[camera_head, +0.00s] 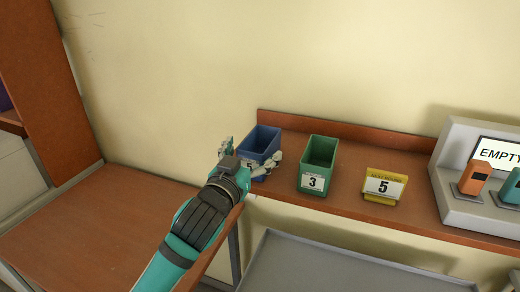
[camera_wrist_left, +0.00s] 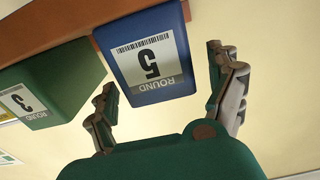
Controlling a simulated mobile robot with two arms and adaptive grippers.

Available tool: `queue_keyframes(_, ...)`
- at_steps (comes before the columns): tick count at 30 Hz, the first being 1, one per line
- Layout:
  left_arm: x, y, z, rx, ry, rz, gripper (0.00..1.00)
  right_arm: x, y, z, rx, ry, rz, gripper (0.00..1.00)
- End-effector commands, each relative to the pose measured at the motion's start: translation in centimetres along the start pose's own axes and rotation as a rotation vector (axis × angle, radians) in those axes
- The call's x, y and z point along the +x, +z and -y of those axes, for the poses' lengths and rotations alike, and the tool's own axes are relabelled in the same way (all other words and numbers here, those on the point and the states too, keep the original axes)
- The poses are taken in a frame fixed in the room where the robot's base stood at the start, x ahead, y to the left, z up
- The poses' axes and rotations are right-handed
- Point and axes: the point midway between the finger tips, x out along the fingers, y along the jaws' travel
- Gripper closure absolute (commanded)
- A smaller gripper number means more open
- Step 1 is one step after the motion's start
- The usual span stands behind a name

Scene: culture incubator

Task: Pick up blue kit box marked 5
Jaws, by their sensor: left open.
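The blue kit box marked 5 (camera_head: 263,142) stands on the brown shelf (camera_head: 345,195) at its left end, open at the top. My left gripper (camera_head: 250,160) is at the box, its fingers spread on either side of it. In the left wrist view the blue box (camera_wrist_left: 152,55) shows its white "ROUND 5" label upside down. The open fingers of my left gripper (camera_wrist_left: 165,95) flank the box's near end, with a visible gap on the right side. Whether the left finger touches the box, I cannot tell. My right gripper is not in view.
A green box marked 3 (camera_head: 318,165) stands just right of the blue box, close to the gripper. A yellow sign with 5 (camera_head: 384,186) and a grey station with an "EMPTY" screen (camera_head: 497,152) are further right. A grey surface (camera_head: 345,268) lies below the shelf.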

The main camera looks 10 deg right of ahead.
Motion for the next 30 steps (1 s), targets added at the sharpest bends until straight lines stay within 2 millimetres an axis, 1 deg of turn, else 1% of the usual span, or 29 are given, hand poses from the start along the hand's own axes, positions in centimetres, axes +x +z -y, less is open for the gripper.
queue_keyframes(1,0.8,-0.8,0.0,0.003,-0.001,0.001,0.10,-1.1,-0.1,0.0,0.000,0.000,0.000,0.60)
queue_keyframes(6,2.7,-0.4,-0.1,0.001,0.000,0.001,0.10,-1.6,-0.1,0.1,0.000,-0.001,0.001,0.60)
queue_keyframes(9,3.1,-0.3,-0.1,0.001,0.000,0.000,0.10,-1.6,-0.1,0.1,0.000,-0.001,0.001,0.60)
queue_keyframes(15,3.1,-0.2,0.0,0.001,0.000,0.000,0.10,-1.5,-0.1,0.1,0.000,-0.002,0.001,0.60)
queue_keyframes(27,3.1,-0.2,0.0,0.001,0.000,0.000,0.62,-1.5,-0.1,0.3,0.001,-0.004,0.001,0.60)
queue_keyframes(29,3.1,-0.2,0.0,0.001,0.000,0.000,0.70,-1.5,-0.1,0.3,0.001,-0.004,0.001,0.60)
queue_keyframes(30,3.1,-0.2,0.0,0.001,0.000,0.000,0.70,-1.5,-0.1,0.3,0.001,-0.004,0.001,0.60)
